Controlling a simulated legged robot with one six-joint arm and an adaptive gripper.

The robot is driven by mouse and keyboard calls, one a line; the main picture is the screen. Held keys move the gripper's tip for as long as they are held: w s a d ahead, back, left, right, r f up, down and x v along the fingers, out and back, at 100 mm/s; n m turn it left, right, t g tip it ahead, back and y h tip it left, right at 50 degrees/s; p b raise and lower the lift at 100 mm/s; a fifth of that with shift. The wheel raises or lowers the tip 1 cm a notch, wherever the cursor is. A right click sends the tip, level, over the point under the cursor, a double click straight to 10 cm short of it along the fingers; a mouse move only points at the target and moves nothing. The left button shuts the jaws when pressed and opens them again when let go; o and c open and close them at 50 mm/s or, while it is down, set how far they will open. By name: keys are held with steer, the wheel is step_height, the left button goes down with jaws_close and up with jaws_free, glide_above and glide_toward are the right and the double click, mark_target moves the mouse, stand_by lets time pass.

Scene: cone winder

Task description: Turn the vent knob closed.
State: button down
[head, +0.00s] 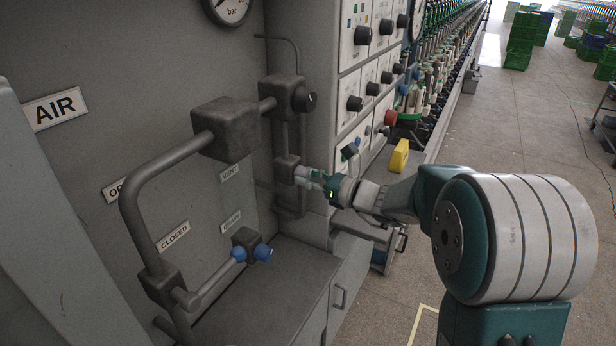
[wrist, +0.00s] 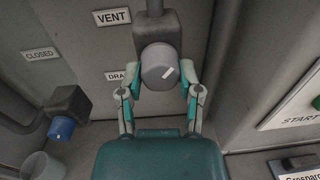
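The vent knob (wrist: 160,68) is a round grey knob with a short white mark that slants up to the right in the wrist view. It sits on a dark valve block at the lower end of a vertical pipe, beside the VENT label (wrist: 112,17). My gripper (wrist: 161,78) has one finger on each side of the knob, and both pads look pressed against it. In the head view my gripper (head: 306,178) reaches the valve block (head: 287,168) from the right, and the knob is largely hidden by the fingers.
A blue-handled drain valve (head: 250,247) is below, near the DRAIN label (head: 231,222). A control panel with several knobs (head: 362,35) and a yellow part (head: 399,155) stand to the right. A grey cabinet (head: 270,290) is underneath.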

stand_by(0.4)
steer(key=n, duration=0.8)
steer(key=shift+w+n, duration=0.1)
steer(key=shift+n, duration=0.2)
steer(key=n, duration=0.4)
steer(key=shift+n+y, duration=0.3)
steer(key=shift+f+n, duration=0.1)
steer(key=shift+n, duration=1.9)
steer(key=shift+f, duration=0.1)
steer(key=shift+c, duration=1.3)
jaws_free()
